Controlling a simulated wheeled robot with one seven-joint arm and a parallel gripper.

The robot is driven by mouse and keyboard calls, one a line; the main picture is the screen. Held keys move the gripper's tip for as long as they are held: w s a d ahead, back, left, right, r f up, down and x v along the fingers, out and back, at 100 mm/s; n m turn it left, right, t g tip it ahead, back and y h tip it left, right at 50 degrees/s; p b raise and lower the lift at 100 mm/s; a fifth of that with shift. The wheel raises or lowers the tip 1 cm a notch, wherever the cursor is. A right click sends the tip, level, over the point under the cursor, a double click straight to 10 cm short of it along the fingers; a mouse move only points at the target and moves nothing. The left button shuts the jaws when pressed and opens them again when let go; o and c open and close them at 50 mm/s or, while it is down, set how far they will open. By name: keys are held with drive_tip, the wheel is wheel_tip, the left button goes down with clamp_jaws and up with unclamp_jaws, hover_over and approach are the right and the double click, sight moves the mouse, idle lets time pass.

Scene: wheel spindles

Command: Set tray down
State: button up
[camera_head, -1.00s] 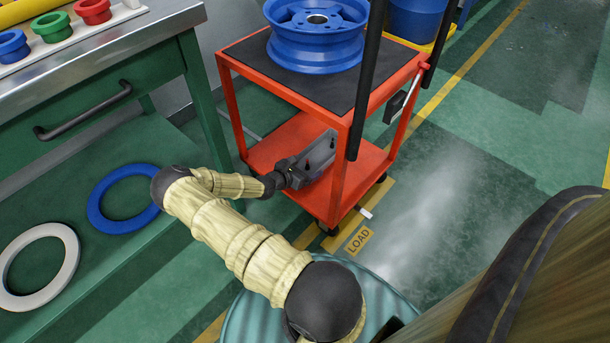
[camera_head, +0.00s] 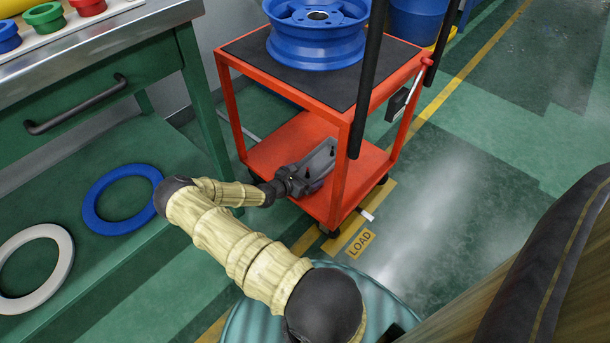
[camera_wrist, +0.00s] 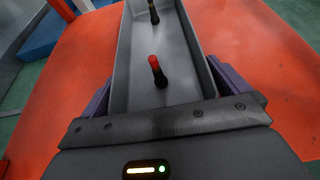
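The tray (camera_head: 322,157) is long, narrow and grey, with raised side walls. In the head view it is low over the bottom shelf (camera_head: 268,152) of a red cart; I cannot tell whether it touches the shelf. In the wrist view the tray (camera_wrist: 178,55) holds a red-topped peg (camera_wrist: 158,70) and a dark peg (camera_wrist: 153,14) farther along. My gripper (camera_head: 300,182) is at the tray's near end. Its purple fingers (camera_wrist: 160,95) lie along both outer sides of the tray, and it appears shut on it. The tray's underside is hidden.
The cart's top shelf (camera_head: 240,48) carries a blue wheel rim (camera_head: 315,50). The cart's front post and a black upright (camera_head: 360,110) stand right of the tray. A green bench (camera_head: 110,110) is at left, with a blue ring (camera_head: 95,205) and a white ring (camera_head: 62,265) below.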

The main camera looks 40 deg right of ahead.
drive_tip(key=shift+r, duration=0.2)
drive_tip(key=shift+a+r, duration=0.2)
drive_tip(key=shift+a, duration=0.1)
drive_tip(key=w+p+v, duration=0.1)
drive_tip(key=p+v, duration=0.4)
drive_tip(key=v, duration=0.6)
drive_tip(key=shift+s+a+p, duration=0.15)
drive_tip(key=shift+s+p, duration=0.15)
drive_tip(key=shift+s, duration=0.2)
